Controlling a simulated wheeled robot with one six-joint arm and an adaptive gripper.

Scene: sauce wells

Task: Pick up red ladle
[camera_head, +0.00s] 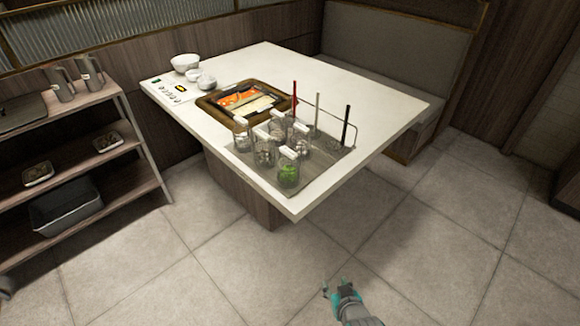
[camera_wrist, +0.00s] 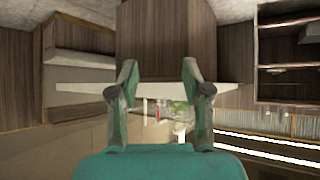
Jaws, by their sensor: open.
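The red ladle (camera_head: 294,97) stands upright in the rack at the far side of the sauce wells on the white table. Only its thin red handle shows clearly; its lower end is hidden. A white ladle (camera_head: 317,115) and a black ladle (camera_head: 346,124) stand to its right. My gripper (camera_head: 338,288) is over the floor in front of the table, well apart from the ladles. It is open and empty.
Several glass jars (camera_head: 288,170), one with green contents, stand in front of the ladles. A shelf (camera_head: 148,165) stands left, a bench (camera_head: 385,45) behind. The floor in front is clear.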

